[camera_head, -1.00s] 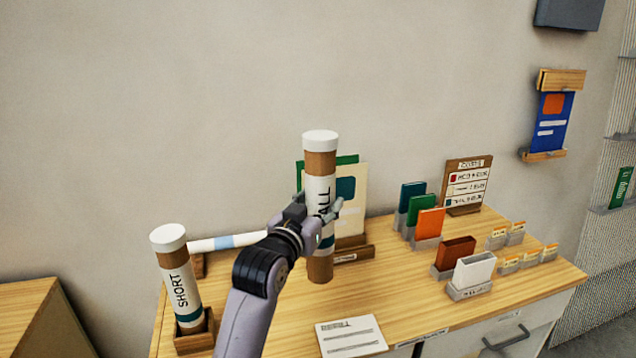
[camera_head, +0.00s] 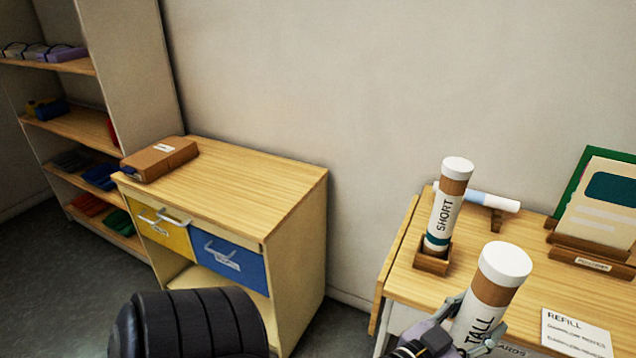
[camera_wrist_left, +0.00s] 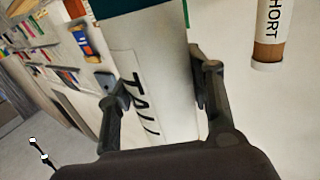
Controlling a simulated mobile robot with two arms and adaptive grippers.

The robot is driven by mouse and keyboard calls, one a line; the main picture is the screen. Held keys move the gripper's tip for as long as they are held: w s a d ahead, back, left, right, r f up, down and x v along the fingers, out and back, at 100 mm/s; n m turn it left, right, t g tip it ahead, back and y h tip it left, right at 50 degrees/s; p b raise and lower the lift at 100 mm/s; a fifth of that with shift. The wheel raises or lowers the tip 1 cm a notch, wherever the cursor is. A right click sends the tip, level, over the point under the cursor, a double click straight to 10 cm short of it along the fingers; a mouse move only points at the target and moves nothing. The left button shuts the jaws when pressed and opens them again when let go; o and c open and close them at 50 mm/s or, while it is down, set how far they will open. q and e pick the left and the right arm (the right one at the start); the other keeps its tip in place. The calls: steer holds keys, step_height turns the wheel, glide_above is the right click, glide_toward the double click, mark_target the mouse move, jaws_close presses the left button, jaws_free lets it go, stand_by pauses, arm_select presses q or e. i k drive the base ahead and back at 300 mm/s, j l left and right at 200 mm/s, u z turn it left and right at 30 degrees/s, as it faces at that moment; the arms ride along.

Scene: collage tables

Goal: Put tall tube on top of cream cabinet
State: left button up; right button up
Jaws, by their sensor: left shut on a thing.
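The tall tube (camera_head: 490,295) is brown with a white cap and a white label reading TALL. My left gripper (camera_head: 470,326) is shut around its label and holds it nearly upright, in front of the right table's left part in the head view. The tube also fills the middle of the left wrist view (camera_wrist_left: 150,90), between both fingers (camera_wrist_left: 158,88). Its lower end is out of the head view. The cream cabinet (camera_head: 297,285) stands left of centre, with a wooden top (camera_head: 250,185). My right gripper is not in view.
A brown box (camera_head: 160,158) lies on the cabinet top's left end; the rest is clear. The cabinet has a yellow drawer (camera_head: 165,237) and a blue drawer (camera_head: 225,262). The short tube (camera_head: 446,210) stands in a wooden holder on the right table (camera_head: 405,285). Shelves (camera_head: 90,128) stand far left.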

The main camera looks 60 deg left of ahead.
mark_target(245, 204)
steer(key=u, duration=1.35)
steer(key=i, duration=0.1)
